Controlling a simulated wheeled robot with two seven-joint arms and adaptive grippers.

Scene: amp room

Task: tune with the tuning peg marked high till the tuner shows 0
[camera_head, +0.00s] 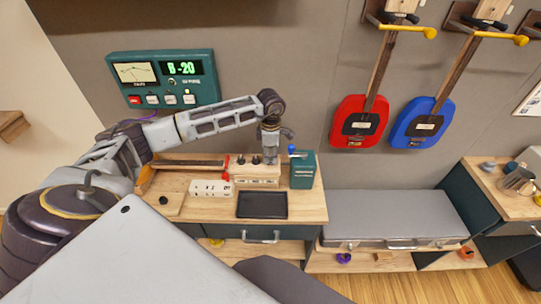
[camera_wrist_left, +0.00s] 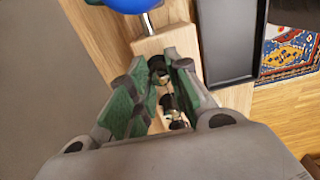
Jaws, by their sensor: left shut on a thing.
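The tuner (camera_head: 164,78) hangs on the wall at the left in the head view. Its green display (camera_head: 182,68) reads about -20, with a letter before it that looks like B. A wooden peg block (camera_head: 257,180) stands on the workbench, with dark tuning pegs (camera_head: 241,159) on top. My left gripper (camera_head: 270,160) points down at the block's right end, shut on a peg. In the left wrist view, its green-padded fingers stand around a dark peg (camera_wrist_left: 157,66), partly hidden between them. The peg markings are too small to read. My right gripper is out of view.
A teal box (camera_head: 303,172) with a blue-knobbed crank stands close right of the block. A black tray (camera_head: 262,205) lies in front, and a white switch box (camera_head: 211,189) at left. Red and blue guitars (camera_head: 421,123) hang on the wall. A grey case (camera_head: 394,212) lies right.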

